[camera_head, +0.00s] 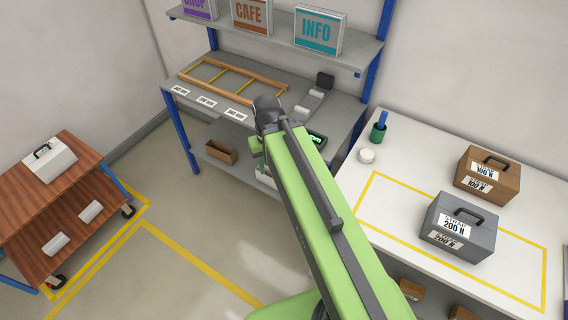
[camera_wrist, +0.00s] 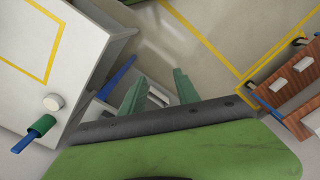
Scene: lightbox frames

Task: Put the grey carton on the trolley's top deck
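The grey carton (camera_head: 457,227), with a black handle and "200 N" labels, stands upright on the white table (camera_head: 405,190) at the right. It overlaps the yellow outline there. The trolley (camera_head: 25,210) is at the far left, with wooden decks and blue posts. A white carton (camera_head: 50,159) with a dark handle stands on its top deck. The trolley also shows at the right edge of the wrist view (camera_wrist: 292,75). My gripper (camera_wrist: 160,78) has its two green fingers apart with nothing between them. In the head view my arm mostly hides it, away from the grey carton.
A brown carton (camera_head: 487,174) stands just behind the grey one. A grey workbench (camera_head: 340,110) with a sign shelf is at the back. Open floor lies before the trolley.

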